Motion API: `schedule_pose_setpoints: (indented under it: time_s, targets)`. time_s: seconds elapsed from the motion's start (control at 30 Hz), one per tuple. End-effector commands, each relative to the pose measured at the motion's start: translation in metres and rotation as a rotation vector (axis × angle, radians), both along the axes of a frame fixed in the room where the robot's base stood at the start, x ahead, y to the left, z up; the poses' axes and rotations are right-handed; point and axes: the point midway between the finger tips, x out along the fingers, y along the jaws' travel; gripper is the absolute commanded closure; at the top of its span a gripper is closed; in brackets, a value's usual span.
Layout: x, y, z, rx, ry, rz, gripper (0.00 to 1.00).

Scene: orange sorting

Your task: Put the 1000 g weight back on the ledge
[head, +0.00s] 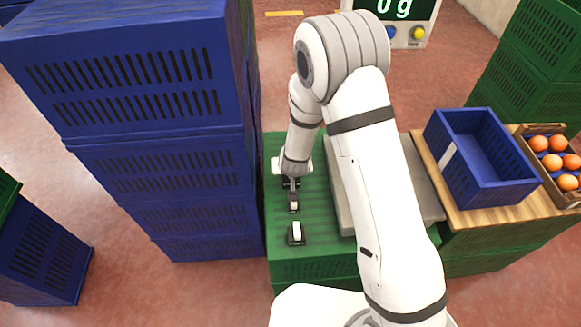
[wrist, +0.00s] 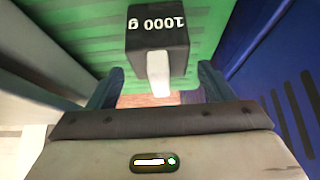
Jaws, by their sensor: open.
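The 1000 g weight (wrist: 158,40) is a black block with a pale handle, close in front of my gripper in the wrist view. Its handle appears between the two open fingertips of my gripper (wrist: 161,73), with a gap on each side. Green ribbed surface shows behind the weight. In the head view my gripper (head: 291,184) points down over the green ledge (head: 280,215), beside the blue crates. The gripper partly hides what is beneath it there, so I cannot tell the 1000 g weight apart in that view.
Two weights, one small (head: 294,206) and one larger (head: 296,234), stand in a line on the ledge. A grey plate (head: 343,213) lies to the right, partly behind my arm. The display (head: 400,10) reads 0 g. Tall blue crates (head: 160,165) border the left.

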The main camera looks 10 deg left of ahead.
Motion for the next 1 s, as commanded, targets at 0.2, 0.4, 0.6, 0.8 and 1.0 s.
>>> schedule_pose_setpoints:
  time_s: [0.2, 0.4, 0.6, 0.8, 1.0]
  targets:
    - [-0.025, -0.006, 0.045, 0.002, -0.003, 0.000, 0.26]
    - [-0.044, -0.012, 0.076, 0.002, -0.003, 0.001, 0.26]
    - [-0.054, -0.014, 0.088, 0.001, -0.001, -0.002, 0.26]
    - [-0.054, -0.015, 0.090, 0.002, 0.001, -0.002, 0.26]
    - [-0.053, -0.031, 0.120, 0.043, 0.036, -0.011, 0.26]
